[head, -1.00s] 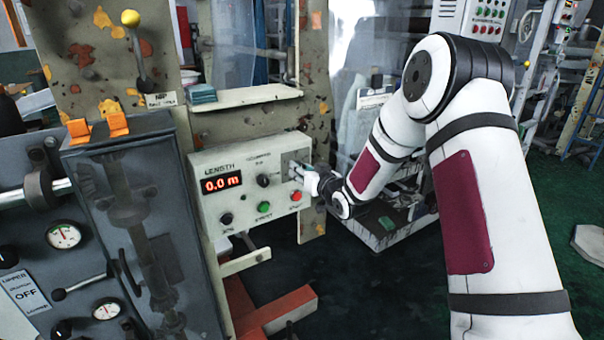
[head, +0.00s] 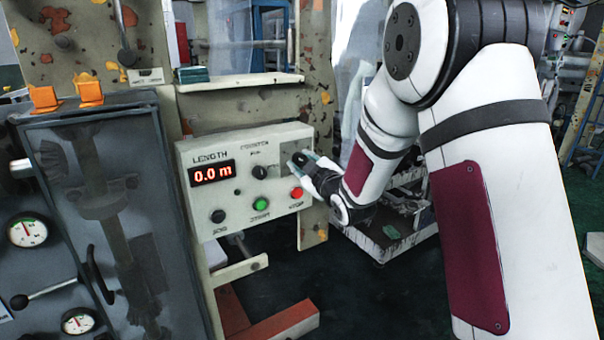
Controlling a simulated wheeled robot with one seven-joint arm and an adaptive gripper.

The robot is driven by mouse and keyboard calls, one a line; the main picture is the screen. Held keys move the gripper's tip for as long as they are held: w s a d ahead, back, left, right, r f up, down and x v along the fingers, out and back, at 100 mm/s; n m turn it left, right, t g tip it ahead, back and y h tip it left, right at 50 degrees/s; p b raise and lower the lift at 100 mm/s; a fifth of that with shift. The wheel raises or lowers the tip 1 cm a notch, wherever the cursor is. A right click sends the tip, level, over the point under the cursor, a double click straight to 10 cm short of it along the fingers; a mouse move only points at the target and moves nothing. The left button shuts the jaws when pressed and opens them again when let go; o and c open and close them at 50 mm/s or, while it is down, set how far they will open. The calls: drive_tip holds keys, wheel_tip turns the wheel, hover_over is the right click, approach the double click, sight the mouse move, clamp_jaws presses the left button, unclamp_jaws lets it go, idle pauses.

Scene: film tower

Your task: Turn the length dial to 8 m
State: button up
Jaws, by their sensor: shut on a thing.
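The beige control panel (head: 240,205) is labelled LENGTH, and its red display (head: 212,173) reads 0.0 m. My gripper (head: 300,159) is at the panel's upper right, shut on a dark knob there, which I take to be the length dial. The fingers hide most of the knob, so its setting cannot be read. A black selector knob (head: 260,172) sits left of my gripper, and another black knob (head: 218,216) is at the lower left. The green button (head: 260,203) and the red button (head: 296,193) are below my gripper.
A shelf (head: 240,82) with a small stack of teal pads (head: 193,74) juts out above the panel. A grey machine cabinet (head: 110,215) with gauges and levers stands to the left. A red beam (head: 275,325) lies low below. A cart (head: 390,240) stands behind my arm.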

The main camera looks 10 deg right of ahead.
drive_tip(key=shift+f+n+b, duration=0.2)
drive_tip(key=shift+n+b, duration=0.8)
drive_tip(key=shift+b, duration=0.35)
drive_tip(key=o, duration=1.2)
drive_tip(key=shift+r, duration=0.1)
drive_tip(key=shift+s, duration=0.1)
drive_tip(key=s, duration=0.4)
drive_tip(key=s+d, duration=0.1)
drive_tip(key=s, duration=0.2)
drive_tip(key=s+d, duration=0.1)
drive_tip(key=s, duration=0.3)
drive_tip(key=shift+s, duration=0.35)
